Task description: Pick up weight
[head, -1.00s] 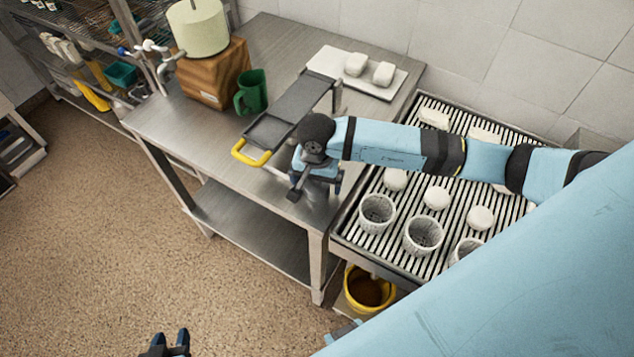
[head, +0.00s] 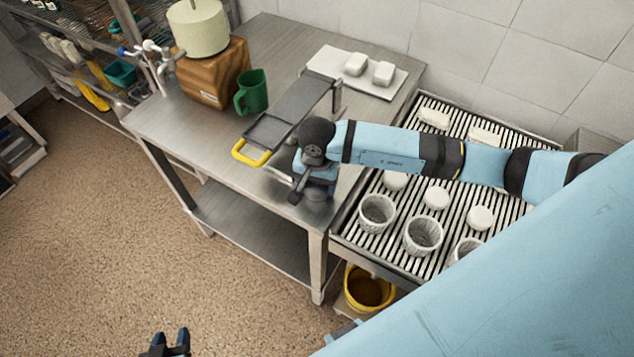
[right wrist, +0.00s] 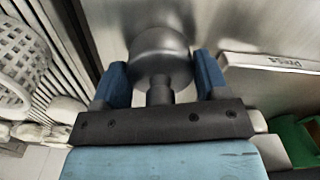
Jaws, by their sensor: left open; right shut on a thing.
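The weight (right wrist: 160,50) is a grey metal body with a narrower neck, seen in the right wrist view. My right gripper (right wrist: 160,78) has its two blue fingers on either side of it and is shut on it. In the head view my right gripper (head: 314,188) is over the front right part of the steel table (head: 190,125), and the weight is mostly hidden there. I cannot tell whether the weight is touching the table. My left gripper (head: 166,344) is open and empty at the bottom edge of the head view, over the floor.
A grey press plate with a yellow handle (head: 252,154) lies just left of my right gripper. A green mug (head: 252,92), a wooden block (head: 212,78) and a white board (head: 388,85) with white blocks stand behind. Perforated baskets (head: 423,235) and white pieces sit on the slatted rack at right.

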